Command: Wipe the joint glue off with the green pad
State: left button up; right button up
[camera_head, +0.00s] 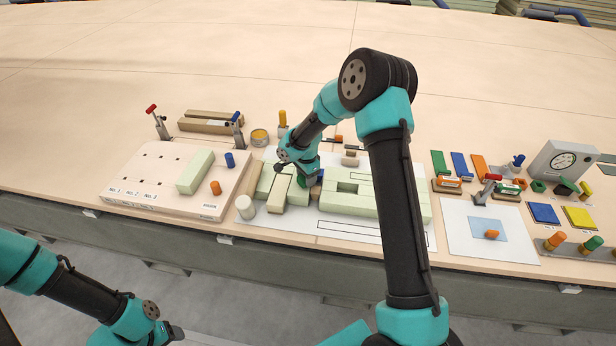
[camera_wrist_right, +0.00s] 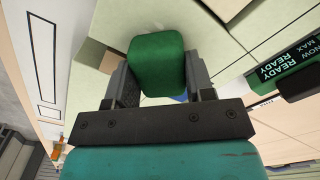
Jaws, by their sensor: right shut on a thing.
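In the right wrist view the green pad (camera_wrist_right: 157,62) sits between the fingers of my right gripper (camera_wrist_right: 160,85), which is shut on it. Pale green panel pieces (camera_wrist_right: 205,45) lie right behind the pad, with seams between them. I cannot tell whether the pad touches them. In the head view my right gripper (camera_head: 308,182) is low over the pale green panel (camera_head: 375,203), near its left part, and my wrist hides the spot. I cannot make out any glue. My left gripper (camera_head: 168,335) is at the bottom left, in front of the table; its jaws are unclear.
A pegboard (camera_head: 150,175) with a pale green block (camera_head: 195,172) is at left. Clamps, coloured pads and a gauge (camera_head: 563,160) crowd the right. The back table is clear.

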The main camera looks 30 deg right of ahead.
jog(key=shift+w+a, duration=0.8)
jog(key=shift+a, duration=0.25)
jog(key=shift+w+a+r, duration=0.1)
jog(key=shift+r, duration=3.9)
